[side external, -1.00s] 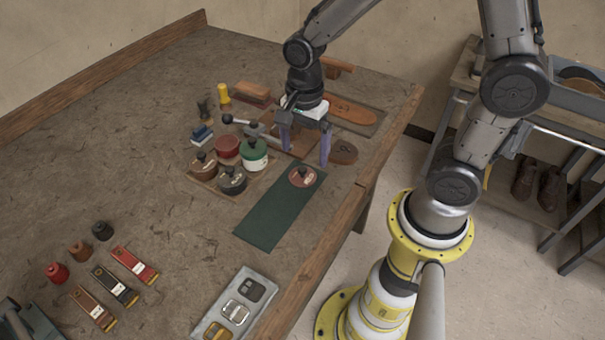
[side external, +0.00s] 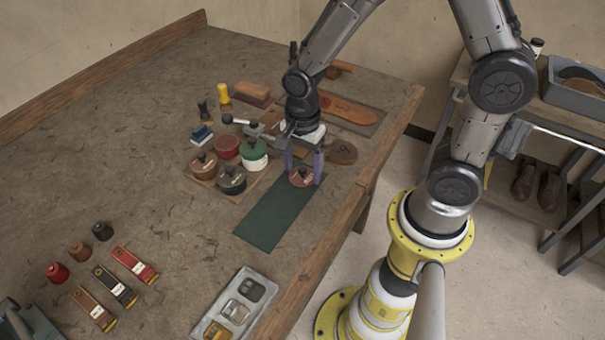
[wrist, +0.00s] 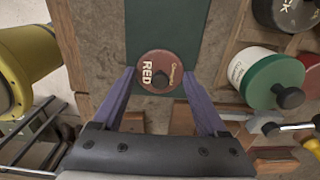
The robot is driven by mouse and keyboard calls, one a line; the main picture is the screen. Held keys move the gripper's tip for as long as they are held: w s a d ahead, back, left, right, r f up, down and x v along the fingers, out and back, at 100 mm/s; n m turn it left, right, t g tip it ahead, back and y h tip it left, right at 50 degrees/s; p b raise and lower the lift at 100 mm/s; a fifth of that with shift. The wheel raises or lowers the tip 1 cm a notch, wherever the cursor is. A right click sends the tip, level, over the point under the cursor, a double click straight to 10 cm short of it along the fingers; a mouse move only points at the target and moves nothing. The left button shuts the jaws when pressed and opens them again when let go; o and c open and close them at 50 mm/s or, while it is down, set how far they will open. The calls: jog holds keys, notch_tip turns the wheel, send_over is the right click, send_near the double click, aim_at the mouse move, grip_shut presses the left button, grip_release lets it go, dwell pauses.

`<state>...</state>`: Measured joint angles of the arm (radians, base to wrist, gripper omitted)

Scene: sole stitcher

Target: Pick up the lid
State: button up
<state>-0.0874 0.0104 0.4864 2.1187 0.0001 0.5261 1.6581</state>
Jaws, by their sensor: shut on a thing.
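The lid is a round red-brown disc (wrist: 160,73) with a dark knob and the word RED, lying at the end of the dark green mat (side external: 268,222). In the side view the lid (side external: 301,178) shows between the fingers of my gripper (side external: 304,180). In the wrist view my gripper's purple fingers (wrist: 158,77) reach its left and right edges. The gripper is shut on the lid. The lid looks level and at or close to the mat; I cannot tell if there is a gap beneath it.
An open red tin (side external: 226,147) stands among several knobbed tins on a wooden tray, beside a green-lidded tin (side external: 254,155) close to the gripper's left. A brown oval piece (side external: 342,152) lies to the right. A metal tray (side external: 236,305) lies near the front edge. The mat's near part is clear.

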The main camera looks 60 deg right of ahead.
jog(key=c, duration=0.3)
jog(key=shift+r, duration=0.1)
